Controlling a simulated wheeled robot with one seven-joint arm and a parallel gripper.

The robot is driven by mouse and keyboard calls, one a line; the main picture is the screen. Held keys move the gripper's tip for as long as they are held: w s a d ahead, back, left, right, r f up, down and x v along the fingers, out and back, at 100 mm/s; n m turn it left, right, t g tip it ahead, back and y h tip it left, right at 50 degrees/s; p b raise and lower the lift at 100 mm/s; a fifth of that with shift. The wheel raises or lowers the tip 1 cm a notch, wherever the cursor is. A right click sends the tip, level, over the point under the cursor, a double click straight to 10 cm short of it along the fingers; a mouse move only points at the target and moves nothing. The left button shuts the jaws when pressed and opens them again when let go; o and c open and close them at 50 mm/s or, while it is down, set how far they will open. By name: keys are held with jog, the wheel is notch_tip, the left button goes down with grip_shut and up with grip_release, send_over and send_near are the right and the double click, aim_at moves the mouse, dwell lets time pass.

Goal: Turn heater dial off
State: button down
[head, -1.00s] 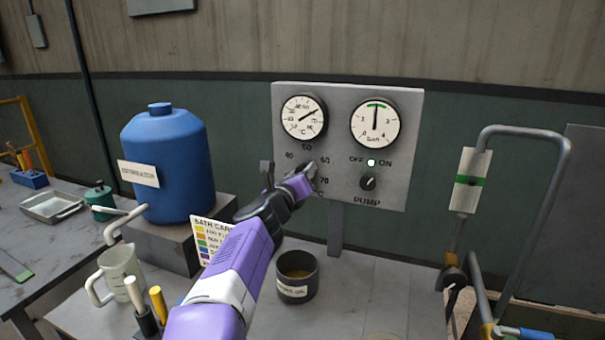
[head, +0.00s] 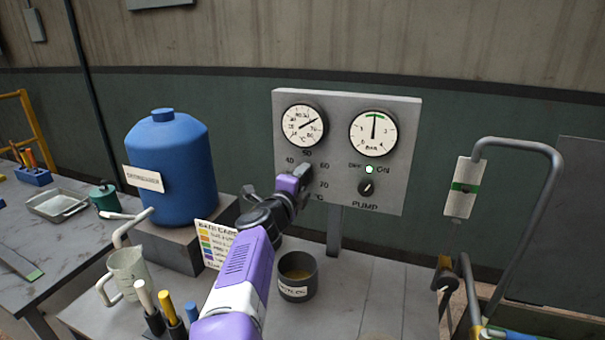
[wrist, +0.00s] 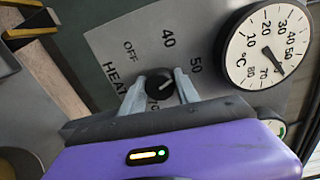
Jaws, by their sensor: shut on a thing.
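The heater dial (wrist: 160,84) is a round black knob on the grey panel (wrist: 110,35), with OFF, 40 and 50 printed around it. Its pale mark points up and right in the wrist view, roughly toward 50. My gripper (wrist: 161,88) is shut on the dial, one finger on each side. In the head view my gripper (head: 299,172) is at the panel's left half and hides the dial and the OFF mark. The temperature gauge (head: 303,125) is above it, its needle pointing up and right.
The pressure gauge (head: 373,133), a lit green-white lamp (head: 369,170) and the pump knob (head: 366,188) are on the panel's right half. Below stand a dark cup (head: 298,290) and a colour card (head: 213,243). A blue tank (head: 170,170) stands left, a bent pipe (head: 545,240) right.

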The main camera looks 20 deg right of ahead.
jog(key=n+p, duration=0.2)
jog(key=n, duration=0.3)
jog(key=shift+a+r, duration=0.1)
jog(key=n+p, duration=0.2)
jog(key=n, duration=0.2)
jog(key=shift+n, duration=0.4)
jog(key=n+p, duration=0.1)
jog(key=n, duration=0.3)
jog(key=shift+n, duration=0.3)
jog(key=n, duration=0.2)
jog(key=n+p, duration=0.1)
jog(key=n, duration=0.1)
jog(key=shift+f+n, duration=0.2)
jog(key=shift+n, duration=0.2)
jog(key=c, duration=0.9)
grip_release()
